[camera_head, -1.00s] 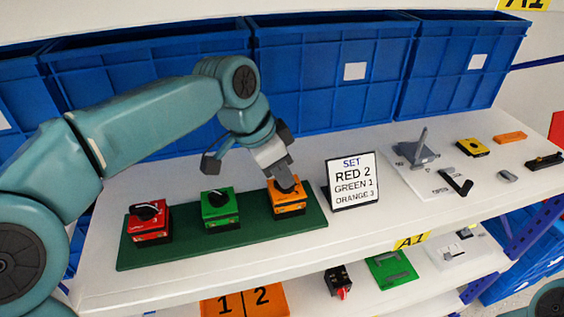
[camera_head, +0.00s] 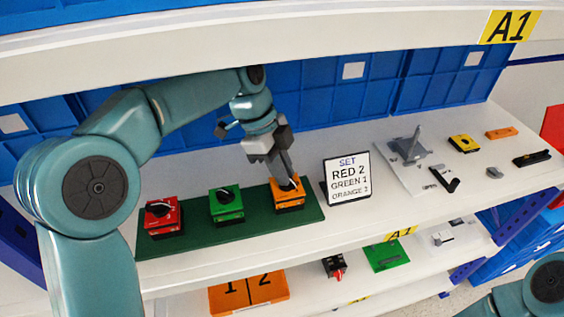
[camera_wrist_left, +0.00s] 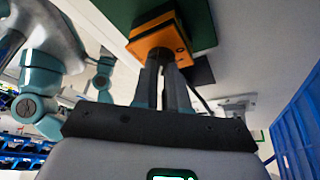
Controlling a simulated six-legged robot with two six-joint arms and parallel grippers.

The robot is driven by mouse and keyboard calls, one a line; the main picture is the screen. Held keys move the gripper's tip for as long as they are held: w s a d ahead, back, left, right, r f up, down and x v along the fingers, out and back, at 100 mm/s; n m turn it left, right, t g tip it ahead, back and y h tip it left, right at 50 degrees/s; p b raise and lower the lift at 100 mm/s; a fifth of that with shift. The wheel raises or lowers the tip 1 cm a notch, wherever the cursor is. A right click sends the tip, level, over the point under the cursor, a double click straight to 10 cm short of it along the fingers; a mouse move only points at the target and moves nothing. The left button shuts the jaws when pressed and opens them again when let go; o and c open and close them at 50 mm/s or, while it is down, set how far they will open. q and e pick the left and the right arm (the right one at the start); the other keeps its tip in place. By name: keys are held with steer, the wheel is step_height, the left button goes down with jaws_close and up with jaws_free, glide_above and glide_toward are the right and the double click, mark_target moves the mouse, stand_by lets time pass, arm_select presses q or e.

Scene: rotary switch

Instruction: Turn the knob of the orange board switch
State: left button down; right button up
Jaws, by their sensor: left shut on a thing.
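The orange switch (camera_head: 288,196) sits at the right end of the green board (camera_head: 240,228) on the shelf. My left gripper (camera_head: 289,180) reaches down to it from above and is shut on its black knob, which the fingers mostly hide. In the left wrist view, the fingers (camera_wrist_left: 163,82) meet at the orange switch (camera_wrist_left: 160,38). The red switch (camera_head: 163,216) and the green switch (camera_head: 226,203) stand to the left on the same board, their black knobs uncovered. A sign (camera_head: 347,181) reads SET, RED 2, GREEN 1, ORANGE 3. My right gripper is not in view.
Blue crates (camera_head: 340,90) line the back of the shelf. An upper shelf edge (camera_head: 250,40) runs above my left arm. A grey lever device (camera_head: 411,150), a yellow switch (camera_head: 464,143) and small parts lie right of the sign. A lower shelf holds an orange numbered panel (camera_head: 248,293).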

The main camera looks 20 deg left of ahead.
arm_select(q)
steer(key=shift+w+r+m+p, duration=0.1)
steer(key=shift+m+p, duration=0.2)
steer(key=shift+m, duration=0.3)
steer(key=c, duration=1.2)
jaws_free()
steer(key=shift+o, duration=0.2)
steer(key=shift+g, duration=0.3)
steer(key=v, duration=0.5)
steer(key=shift+a+r, duration=0.15)
steer(key=shift+a, duration=0.15)
steer(key=w+a+p, duration=0.1)
steer(key=w+a, duration=0.1)
steer(key=a, duration=0.9)
steer(key=shift+w+f, duration=0.2)
steer(key=shift+s, duration=0.1)
